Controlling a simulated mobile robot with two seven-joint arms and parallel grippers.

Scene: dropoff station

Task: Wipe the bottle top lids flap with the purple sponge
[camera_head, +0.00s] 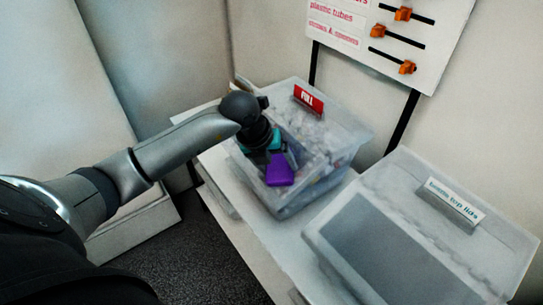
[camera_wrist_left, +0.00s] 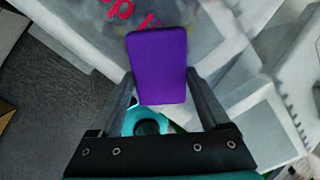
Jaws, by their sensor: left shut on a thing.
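The purple sponge (camera_head: 279,170) is held by my left gripper (camera_head: 266,150) above the front part of a clear bin of small items. In the left wrist view the sponge (camera_wrist_left: 160,65) sits between the two fingers of the left gripper (camera_wrist_left: 162,90), which is shut on it. The bottle top lids bin stands to the right, and its grey sloping flap (camera_head: 385,255) faces me. A label reading bottle top lids (camera_head: 455,201) is on its upper part. The sponge is apart from this flap. My right gripper is not in view.
The clear bin (camera_head: 345,145) has a red sign (camera_head: 308,98) at its back. Both bins stand on a white table (camera_head: 245,235). A white board (camera_head: 395,35) with orange sliders hangs on the wall behind. Dark floor shows at the lower left.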

